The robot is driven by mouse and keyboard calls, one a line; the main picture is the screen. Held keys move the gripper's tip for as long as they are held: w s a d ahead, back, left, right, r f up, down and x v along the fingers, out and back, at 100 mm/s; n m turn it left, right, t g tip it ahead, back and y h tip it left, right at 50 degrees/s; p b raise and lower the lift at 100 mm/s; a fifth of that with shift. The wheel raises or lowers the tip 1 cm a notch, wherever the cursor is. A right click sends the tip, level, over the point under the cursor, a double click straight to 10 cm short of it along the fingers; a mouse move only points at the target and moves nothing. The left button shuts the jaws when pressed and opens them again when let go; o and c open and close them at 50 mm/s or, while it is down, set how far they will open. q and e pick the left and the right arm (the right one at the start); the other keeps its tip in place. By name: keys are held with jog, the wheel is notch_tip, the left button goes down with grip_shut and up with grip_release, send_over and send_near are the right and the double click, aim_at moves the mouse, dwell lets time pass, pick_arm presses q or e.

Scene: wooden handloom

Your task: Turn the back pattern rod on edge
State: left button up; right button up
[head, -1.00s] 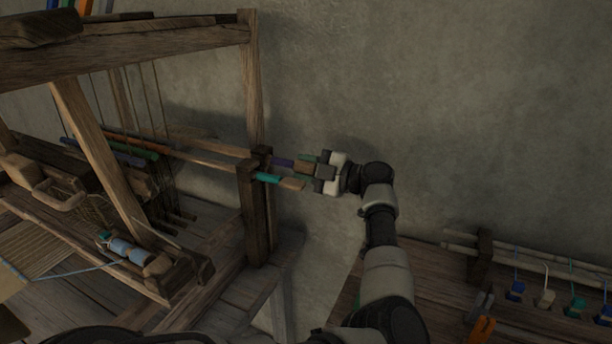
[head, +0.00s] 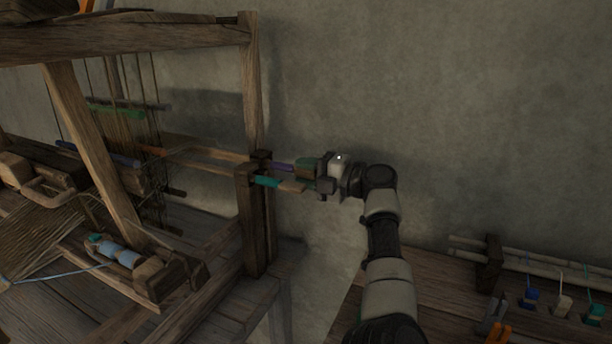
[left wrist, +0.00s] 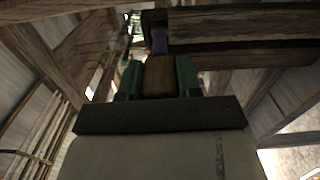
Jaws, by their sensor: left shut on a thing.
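The back pattern rod (head: 282,166) sticks out to the right of the loom's post, with a purple band beside the post. My left gripper (head: 308,172) is shut on its wooden end; the near finger hides most of that end in the head view. In the left wrist view, the rod's wooden end (left wrist: 158,76) sits between green finger pads, with the purple band beyond it. The front pattern rod, with a teal band (head: 266,181) and a wooden tip, lies just in front, very close to the gripper; whether they touch is unclear. My right gripper is not in view.
The loom's dark slotted post (head: 249,220) carries both rods. Inside the loom a green bar (head: 118,113) hangs high among the cords. A bench (head: 435,290) with several coloured tags and an orange-handled thing (head: 497,334) stands at the right. The wall is behind.

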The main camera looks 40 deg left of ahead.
pick_arm(q)
jog(key=shift+a, duration=0.1)
jog(key=o, duration=0.9)
jog(key=shift+o, duration=0.2)
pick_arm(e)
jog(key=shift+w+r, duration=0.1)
